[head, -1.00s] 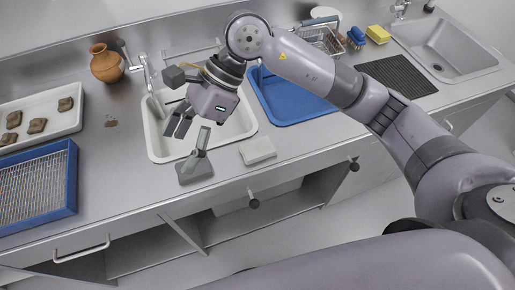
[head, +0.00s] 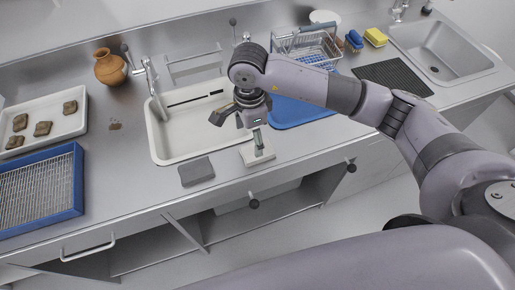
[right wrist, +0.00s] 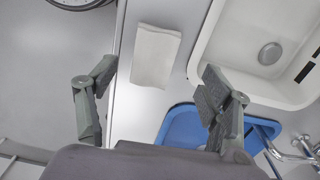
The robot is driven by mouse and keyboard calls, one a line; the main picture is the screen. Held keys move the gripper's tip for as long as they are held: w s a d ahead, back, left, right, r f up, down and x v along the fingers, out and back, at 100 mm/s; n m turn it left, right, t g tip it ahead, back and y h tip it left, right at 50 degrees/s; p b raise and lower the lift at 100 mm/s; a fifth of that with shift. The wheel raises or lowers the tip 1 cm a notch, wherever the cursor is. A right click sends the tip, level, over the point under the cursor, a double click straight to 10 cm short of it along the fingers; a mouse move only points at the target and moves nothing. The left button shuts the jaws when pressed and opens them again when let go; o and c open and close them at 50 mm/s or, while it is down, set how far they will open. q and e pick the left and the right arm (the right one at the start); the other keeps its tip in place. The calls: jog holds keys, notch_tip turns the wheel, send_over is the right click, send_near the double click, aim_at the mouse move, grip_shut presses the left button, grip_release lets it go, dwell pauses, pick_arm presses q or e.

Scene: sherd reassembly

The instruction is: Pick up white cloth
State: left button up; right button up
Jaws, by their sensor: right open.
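My right gripper (head: 240,129) is above the cloth, fingers spread and empty, and one finger hides part of the cloth in the head view. In the right wrist view the cloth lies between and beyond the two open fingertips (right wrist: 157,78). My left gripper is not in view.
A grey folded cloth (head: 196,171) lies left of the white cloth. The white sink (head: 160,150) and a blue tray (head: 300,113) border the spot. A tray of sherds (head: 70,127), a blue-framed sieve (head: 78,190) and a clay jug (head: 110,68) stand at left.

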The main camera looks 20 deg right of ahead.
jog(key=shift+f, duration=0.55)
jog(key=shift+s+d+f+p, duration=0.1)
jog(key=shift+d+f+p, duration=0.15)
jog(key=shift+f+p, duration=0.15)
jog(key=f, duration=0.1)
jog(key=f+p, duration=0.1)
jog(key=d+f, duration=0.1)
jog(key=shift+s+f+p, duration=0.15)
jog(key=shift+s+p, duration=0.15)
jog(key=shift+w+f, duration=0.1)
jog(key=shift+f, duration=0.45)
jog(key=shift+c, duration=0.5)
jog(key=c, duration=1)
jog(key=shift+r, duration=0.1)
jog(key=shift+c, duration=0.2)
